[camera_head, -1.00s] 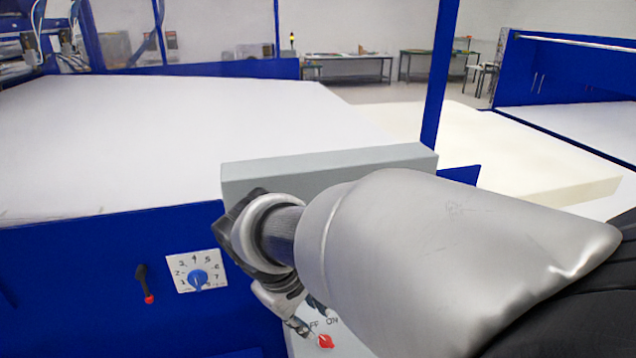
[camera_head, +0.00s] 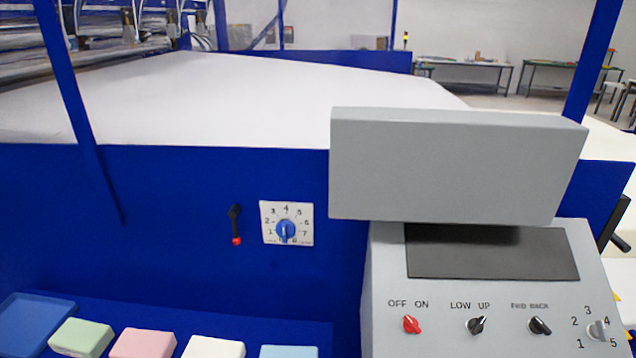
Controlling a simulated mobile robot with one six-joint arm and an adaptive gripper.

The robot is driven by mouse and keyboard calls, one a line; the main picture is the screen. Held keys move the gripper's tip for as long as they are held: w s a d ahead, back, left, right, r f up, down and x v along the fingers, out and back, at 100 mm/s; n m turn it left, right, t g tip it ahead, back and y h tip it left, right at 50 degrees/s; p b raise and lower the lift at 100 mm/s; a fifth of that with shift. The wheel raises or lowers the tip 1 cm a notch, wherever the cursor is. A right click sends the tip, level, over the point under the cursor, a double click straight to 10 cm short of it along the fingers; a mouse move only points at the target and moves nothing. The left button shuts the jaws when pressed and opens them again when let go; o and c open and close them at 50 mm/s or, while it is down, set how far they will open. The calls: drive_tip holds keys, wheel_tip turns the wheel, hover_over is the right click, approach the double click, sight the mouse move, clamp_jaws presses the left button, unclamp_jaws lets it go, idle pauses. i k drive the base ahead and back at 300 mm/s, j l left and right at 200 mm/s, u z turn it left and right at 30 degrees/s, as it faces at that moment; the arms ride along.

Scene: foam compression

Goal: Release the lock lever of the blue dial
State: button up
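The blue dial (camera_head: 285,231) sits on a white numbered plate (camera_head: 305,212) on the blue front panel of the machine. The lock lever (camera_head: 236,225) is just left of the plate. It is a black handle with a red tip, and it hangs down with the red tip at the bottom. My gripper is not in view.
A grey control box (camera_head: 455,165) with a sloped panel, dark screen (camera_head: 490,252) and several knobs stands at the right. Coloured foam blocks (camera_head: 142,343) and a blue tray (camera_head: 32,318) lie along the bottom left. A blue post (camera_head: 75,100) stands at left. The space before the lever is clear.

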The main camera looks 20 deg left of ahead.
sight(233, 211)
drive_tip(key=u, duration=1.55)
drive_tip(key=i+j+z, duration=0.4)
drive_tip(key=j, duration=0.25)
